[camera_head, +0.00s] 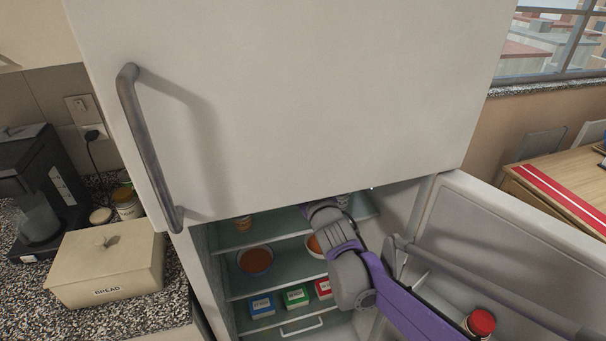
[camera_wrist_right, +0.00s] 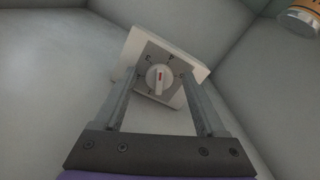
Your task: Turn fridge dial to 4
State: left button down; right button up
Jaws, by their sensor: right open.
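In the head view my right arm reaches into the open lower fridge compartment, and the fingertips and the dial are hidden behind the upper door (camera_head: 330,90). My left gripper is not in view.
The lower fridge door (camera_head: 500,240) stands open at the right, with a red-capped jar (camera_head: 480,322) in it. Fridge shelves hold a bowl (camera_head: 256,260) and several small boxes (camera_head: 296,296). In the right wrist view a lidded jar (camera_wrist_right: 302,16) is at the upper right.

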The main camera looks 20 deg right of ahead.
grip_shut()
jog(key=m+b, duration=0.1)
jog(key=m, duration=0.3)
jog(key=shift+a+m, duration=0.15)
jog(key=shift+m, duration=0.25)
grip_release()
jog(key=shift+s, duration=0.15)
jog(key=s, duration=1)
jog(key=shift+s+d+b, duration=0.2)
jog(key=shift+s+b, duration=0.1)
jog(key=shift+b, duration=0.15)
